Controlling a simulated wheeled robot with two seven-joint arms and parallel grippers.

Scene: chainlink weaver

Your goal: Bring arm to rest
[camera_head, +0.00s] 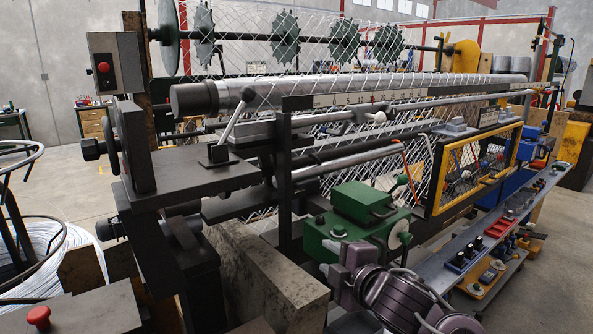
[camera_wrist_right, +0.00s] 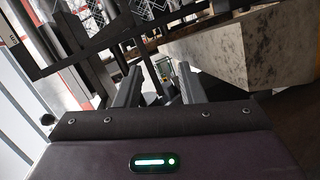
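My right arm (camera_head: 395,298) comes in at the bottom of the head view, right of centre, with purple-grey links. Its gripper (camera_head: 334,258) points left, in front of the green machine box (camera_head: 365,215) in the picture; whether it touches the box cannot be told. In the right wrist view, the gripper (camera_wrist_right: 158,78) has its two dark fingers apart, with nothing between them. My left arm and gripper are not in view.
The chainlink machine with its grey roller (camera_head: 340,88) fills the middle. A concrete block (camera_head: 265,275) stands left of my right gripper; a similar block (camera_wrist_right: 245,50) shows in the wrist view. A wire coil (camera_head: 55,265) and red button (camera_head: 38,316) are at left. Open floor (camera_head: 75,190) lies behind.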

